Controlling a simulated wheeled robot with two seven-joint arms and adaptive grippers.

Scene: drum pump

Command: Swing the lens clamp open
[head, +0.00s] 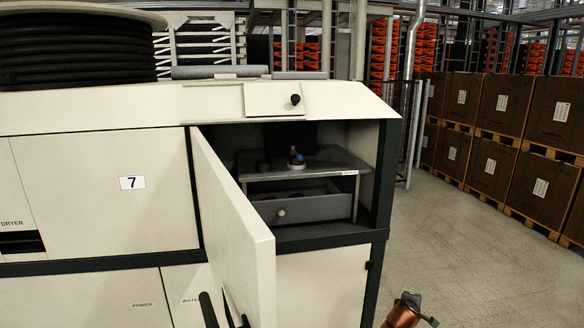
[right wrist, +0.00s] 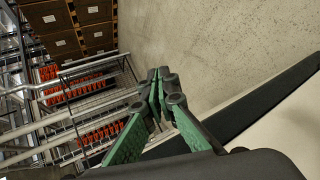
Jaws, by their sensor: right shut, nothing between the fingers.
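The lens clamp cannot be made out for certain. Inside the open cabinet, small dark items, one with a blue top (head: 296,157), stand on a grey shelf (head: 340,167), too small to identify. A sloped panel (head: 270,98) with a black knob (head: 295,99) is above the opening. My right gripper (right wrist: 162,78) shows in the right wrist view with its green and black fingers together and nothing between them. It points over the floor, away from the shelf. Dark bars at the bottom of the head view may be my left gripper (head: 222,312); its jaws cannot be read.
The cream cabinet door (head: 238,215) stands swung out toward me, left of the opening. A grey drawer (head: 325,206) with a round knob sits under the shelf. A hose reel (head: 80,50) lies on top at left. Stacked brown boxes (head: 495,110) stand at right, with clear floor before them.

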